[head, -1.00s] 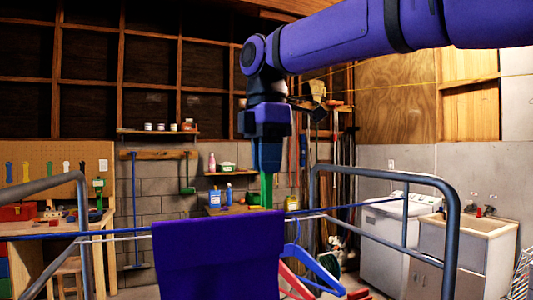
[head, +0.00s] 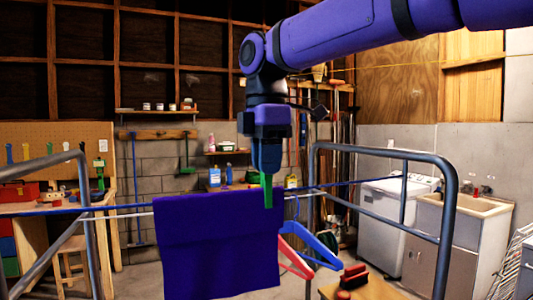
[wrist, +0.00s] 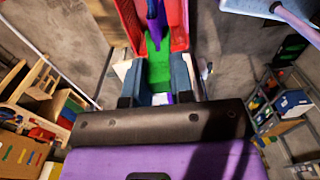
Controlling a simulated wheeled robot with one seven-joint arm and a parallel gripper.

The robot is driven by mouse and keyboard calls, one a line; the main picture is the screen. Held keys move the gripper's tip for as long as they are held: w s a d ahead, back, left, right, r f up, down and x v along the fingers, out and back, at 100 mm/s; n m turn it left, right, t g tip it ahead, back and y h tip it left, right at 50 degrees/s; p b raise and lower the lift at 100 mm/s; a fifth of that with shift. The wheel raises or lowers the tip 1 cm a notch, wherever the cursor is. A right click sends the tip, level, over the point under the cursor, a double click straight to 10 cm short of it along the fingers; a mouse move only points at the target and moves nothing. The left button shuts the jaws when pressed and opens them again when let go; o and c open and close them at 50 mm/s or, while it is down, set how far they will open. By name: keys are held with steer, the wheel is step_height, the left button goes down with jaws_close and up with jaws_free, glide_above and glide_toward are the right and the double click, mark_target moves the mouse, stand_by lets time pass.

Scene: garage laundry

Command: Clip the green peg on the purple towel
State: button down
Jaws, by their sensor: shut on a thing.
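The purple towel (head: 215,250) hangs over the line in the head view. My gripper (head: 267,170) points down above the towel's top right corner and is shut on the green peg (head: 268,192). The peg points down, and its lower end overlaps the towel's top edge near that corner; I cannot tell whether its jaws straddle the cloth. In the wrist view the green peg (wrist: 158,68) sits between my gripper's fingers (wrist: 160,88). A narrow purple strip shows beyond it, between two red parts.
Blue and red hangers (head: 318,248) hang just right of the towel. Grey rack rails (head: 452,215) stand on both sides. A stool with a red brush (head: 354,272) is at the lower right. A workbench (head: 30,207) is at left, a washing machine (head: 385,235) and sink (head: 465,203) at right.

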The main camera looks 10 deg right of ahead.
steer(key=shift+f, duration=0.45)
steer(key=c, duration=0.9)
jaws_free()
steer(key=shift+w, duration=0.1)
step_height(320, 180, up, 11)
steer(key=shift+f, duration=0.1)
steer(key=s+d+f+m+t, duration=0.1)
steer(key=s+d+f+m, duration=0.3)
steer(key=d, duration=0.3)
steer(key=s+d+f+m+t, duration=0.2)
steer(key=s+d+f+m, duration=0.15)
steer(key=d+m, duration=0.3)
steer(key=s+d+f+m+t, duration=0.1)
steer(key=s+d+f+m, duration=0.4)
steer(key=f, duration=0.3)
steer(key=s+d+f+m+t, duration=0.1)
steer(key=s+d+f+m, duration=0.4)
steer(key=f, duration=0.3)
steer(key=shift+s+d+f+m, duration=0.35)
steer(key=shift+s+d, duration=0.2)
